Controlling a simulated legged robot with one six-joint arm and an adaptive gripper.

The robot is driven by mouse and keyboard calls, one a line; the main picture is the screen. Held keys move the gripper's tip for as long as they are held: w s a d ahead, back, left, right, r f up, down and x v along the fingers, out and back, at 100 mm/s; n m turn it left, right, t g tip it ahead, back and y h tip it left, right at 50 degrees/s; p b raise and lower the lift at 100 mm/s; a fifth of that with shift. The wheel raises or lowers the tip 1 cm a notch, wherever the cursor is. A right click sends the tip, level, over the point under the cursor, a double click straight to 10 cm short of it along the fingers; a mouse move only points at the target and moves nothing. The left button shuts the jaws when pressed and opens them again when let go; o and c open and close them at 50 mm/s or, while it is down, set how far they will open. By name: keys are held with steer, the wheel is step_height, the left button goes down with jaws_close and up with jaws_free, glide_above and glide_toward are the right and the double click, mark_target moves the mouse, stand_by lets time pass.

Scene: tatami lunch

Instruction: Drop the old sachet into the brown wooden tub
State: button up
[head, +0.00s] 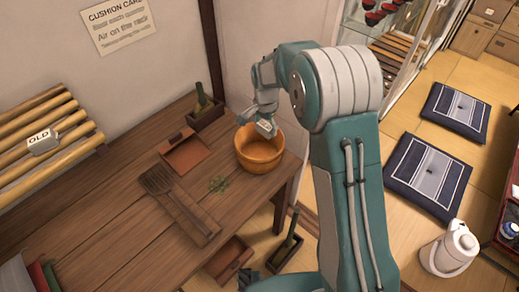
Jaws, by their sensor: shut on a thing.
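The brown wooden tub (260,163) is a round, orange-brown bowl near the right end of the wooden bench. My gripper (262,121) is at the tub's far rim, reaching down over its opening. It is shut on a small pale grey-white sachet (267,129), which shows at the fingertips above the tub's inside. The sachet's markings are too small to read. Whether it touches the tub's inner wall I cannot tell. A small white block marked "OLD" (41,141) sits on the slatted rack at the left.
Two dark cushions (428,174) lie on the floor at right.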

steer(key=f, duration=0.3)
steer(key=shift+a+f, duration=0.2)
steer(key=shift+d+f, duration=0.1)
steer(key=shift+f, duration=0.75)
steer(key=o, duration=0.5)
steer(key=shift+o, duration=0.2)
steer(key=shift+r, duration=0.15)
step_height(320, 180, up, 10)
steer(key=shift+r, duration=0.85)
